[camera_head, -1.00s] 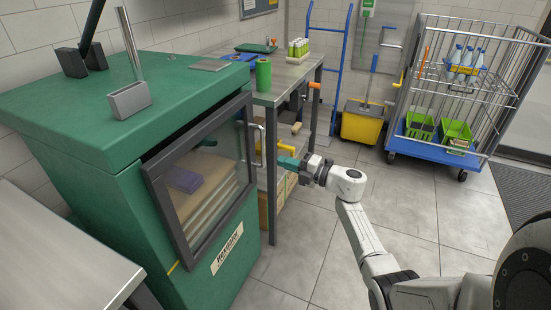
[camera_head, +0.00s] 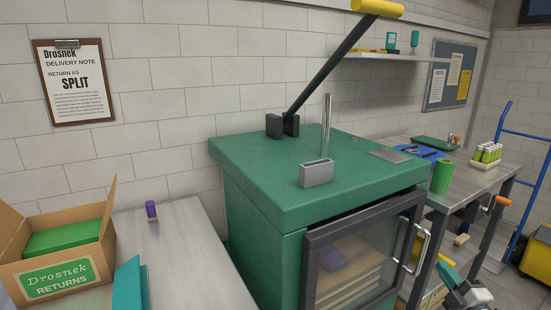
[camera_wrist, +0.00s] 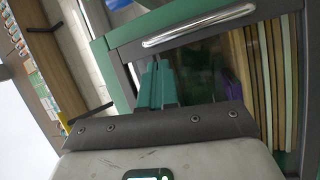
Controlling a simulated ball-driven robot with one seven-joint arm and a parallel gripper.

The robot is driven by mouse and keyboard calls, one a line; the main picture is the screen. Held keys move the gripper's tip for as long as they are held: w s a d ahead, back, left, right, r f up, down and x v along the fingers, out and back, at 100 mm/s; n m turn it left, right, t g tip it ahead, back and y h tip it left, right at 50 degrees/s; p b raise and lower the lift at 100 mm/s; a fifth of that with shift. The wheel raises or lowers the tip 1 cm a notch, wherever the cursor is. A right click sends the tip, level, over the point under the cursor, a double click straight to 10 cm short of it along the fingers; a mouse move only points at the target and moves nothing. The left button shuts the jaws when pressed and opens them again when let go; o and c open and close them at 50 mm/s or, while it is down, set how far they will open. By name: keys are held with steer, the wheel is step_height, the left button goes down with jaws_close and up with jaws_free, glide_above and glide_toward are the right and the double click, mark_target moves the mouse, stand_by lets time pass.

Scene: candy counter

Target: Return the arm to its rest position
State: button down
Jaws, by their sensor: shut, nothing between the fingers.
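My gripper (camera_head: 444,264) shows at the lower right of the head view, in front of the green cabinet's glass door. In the wrist view its teal fingers (camera_wrist: 157,82) are shut together with nothing between them. The green cabinet (camera_head: 290,225) stands in the middle of the head view. Its dark-framed glass door (camera_head: 365,255) looks shut, with a purple block and stacked boards behind the glass. The door's metal handle (camera_head: 421,250) is close to my gripper; it also crosses the top of the wrist view (camera_wrist: 198,26). Most of my arm is out of the head view.
A metal counter (camera_head: 185,240) at the left holds an open returns box (camera_head: 95,262), a teal panel (camera_head: 131,284) and a small purple-topped item (camera_head: 151,210). A workbench (camera_head: 470,176) stands right of the cabinet. A blue hand truck (camera_head: 533,195) stands beyond it.

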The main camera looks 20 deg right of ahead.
steer(key=s+a+f+m+g+y, duration=0.1)
steer(key=s+a+f+m+g, duration=0.45)
steer(key=a, duration=0.35)
steer(key=s+a+f+m+g+y, duration=0.1)
steer(key=s+a+f+m+g, duration=0.4)
steer(key=a, duration=0.4)
steer(key=s+a+f+m+g+y, duration=0.25)
steer(key=s+a+f+g, duration=0.2)
steer(key=a+f, duration=0.4)
steer(key=s+a+r+g+y+p, duration=0.1)
steer(key=s+a+r+g+y, duration=0.15)
steer(key=s+a, duration=0.6)
step_height(320, 180, up, 12)
steer(key=d+h+p, duration=0.1)
steer(key=p, duration=1)
steer(key=shift+n, duration=0.4)
